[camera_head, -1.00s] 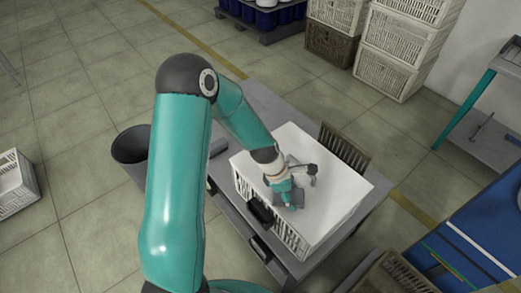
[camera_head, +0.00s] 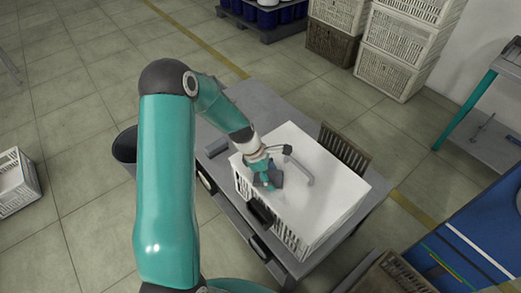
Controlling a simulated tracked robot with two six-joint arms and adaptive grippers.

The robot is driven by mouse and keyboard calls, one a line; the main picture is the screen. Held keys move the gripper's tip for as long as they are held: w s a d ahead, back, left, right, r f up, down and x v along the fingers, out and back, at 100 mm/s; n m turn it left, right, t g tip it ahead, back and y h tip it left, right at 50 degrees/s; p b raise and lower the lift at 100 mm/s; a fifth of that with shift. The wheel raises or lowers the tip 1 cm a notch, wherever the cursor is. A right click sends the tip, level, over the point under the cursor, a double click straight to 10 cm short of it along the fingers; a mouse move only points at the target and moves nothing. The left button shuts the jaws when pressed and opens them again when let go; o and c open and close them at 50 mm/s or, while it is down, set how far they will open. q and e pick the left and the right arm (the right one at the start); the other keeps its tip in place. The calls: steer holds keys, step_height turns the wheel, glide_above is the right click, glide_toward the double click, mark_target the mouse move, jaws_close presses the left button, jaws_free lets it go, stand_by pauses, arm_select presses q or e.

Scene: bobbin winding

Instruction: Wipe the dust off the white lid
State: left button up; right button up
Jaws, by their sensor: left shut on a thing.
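The white lid (camera_head: 335,195) lies flat on top of a white slatted crate (camera_head: 297,238) on a grey table. My left gripper (camera_head: 267,184) points down at the lid's left part. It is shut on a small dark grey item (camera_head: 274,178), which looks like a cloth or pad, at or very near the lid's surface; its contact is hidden. A thin grey hooked shape shows just right of the gripper; I cannot tell whether it is a part or a mark. Dust is too faint to make out. My right gripper is not in view.
The grey table (camera_head: 262,100) has a small grey block (camera_head: 217,146) left of the lid. A brown slatted crate (camera_head: 344,151) stands behind the lid. A dark bin (camera_head: 125,145) is at the table's left. A blue-topped surface (camera_head: 490,225) is at right.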

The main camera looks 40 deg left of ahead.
arm_select(q)
steer(key=a, duration=0.4)
steer(key=shift+w, duration=0.15)
step_height(320, 180, up, 4)
steer(key=p, duration=0.3)
steer(key=shift+d+r, duration=0.1)
steer(key=shift+r, duration=0.05)
steer(key=shift+r+p, duration=1.6)
steer(key=shift+r, duration=0.3)
